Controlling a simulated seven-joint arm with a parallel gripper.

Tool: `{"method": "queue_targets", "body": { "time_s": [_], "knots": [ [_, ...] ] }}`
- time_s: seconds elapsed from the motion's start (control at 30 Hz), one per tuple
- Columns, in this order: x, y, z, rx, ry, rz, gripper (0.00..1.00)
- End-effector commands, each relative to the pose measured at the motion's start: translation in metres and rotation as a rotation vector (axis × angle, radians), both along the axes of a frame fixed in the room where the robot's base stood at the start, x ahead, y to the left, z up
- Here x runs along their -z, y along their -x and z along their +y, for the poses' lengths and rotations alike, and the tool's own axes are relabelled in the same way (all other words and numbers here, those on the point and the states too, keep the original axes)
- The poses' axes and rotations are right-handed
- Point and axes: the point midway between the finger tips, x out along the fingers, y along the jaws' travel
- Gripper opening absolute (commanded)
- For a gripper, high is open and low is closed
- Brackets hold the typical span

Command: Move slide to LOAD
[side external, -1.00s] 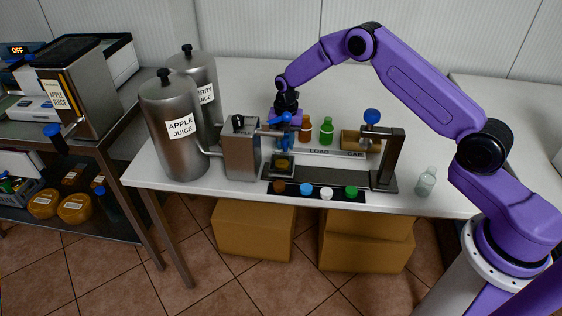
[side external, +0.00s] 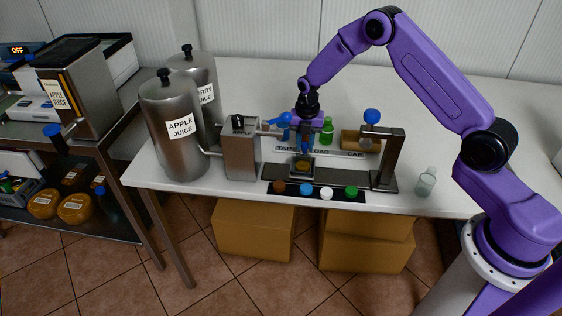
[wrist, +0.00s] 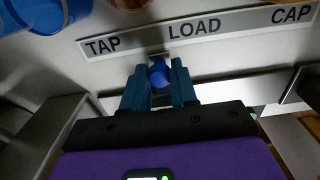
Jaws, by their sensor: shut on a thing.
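The slide (side external: 302,168) is a small dark carriage on a dark rail (side external: 332,177) between the juice tap unit and the capping stand. Its blue knob (wrist: 159,73) is between my gripper's fingertips (wrist: 159,88), and my gripper is shut on it. My gripper also shows above the slide in the side view (side external: 304,143). A grey label strip (wrist: 245,21) reads TAP, LOAD, CAP from left to right. The knob is between TAP and LOAD, left of the word LOAD. My gripper hides part of the slide.
The tap unit (side external: 241,150) stands left of the slide, with its blue handle close to my gripper. The capping stand (side external: 393,160) is to the right. Coloured caps (side external: 327,193) lie in front and bottles (side external: 326,130) stand behind. A clear bottle (side external: 426,182) stands at right.

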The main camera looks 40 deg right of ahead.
Motion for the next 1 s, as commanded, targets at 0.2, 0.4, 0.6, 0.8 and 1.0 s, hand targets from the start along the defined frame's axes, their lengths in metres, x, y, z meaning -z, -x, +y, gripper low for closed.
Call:
{"method": "queue_targets", "body": {
  "time_s": [0.2, 0.4, 0.6, 0.8, 1.0],
  "knots": [
    [0.0, 0.009, -0.011, 0.003, 0.001, -0.001, 0.1],
    [0.0, 0.018, -0.019, 0.002, 0.0, 0.0, 0.1],
    [0.0, 0.026, -0.028, 0.003, 0.001, 0.001, 0.1],
    [0.0, 0.032, -0.034, 0.002, 0.001, -0.001, 0.1],
    [0.0, 0.033, -0.034, 0.002, 0.0, -0.001, 0.1]
  ]
}}
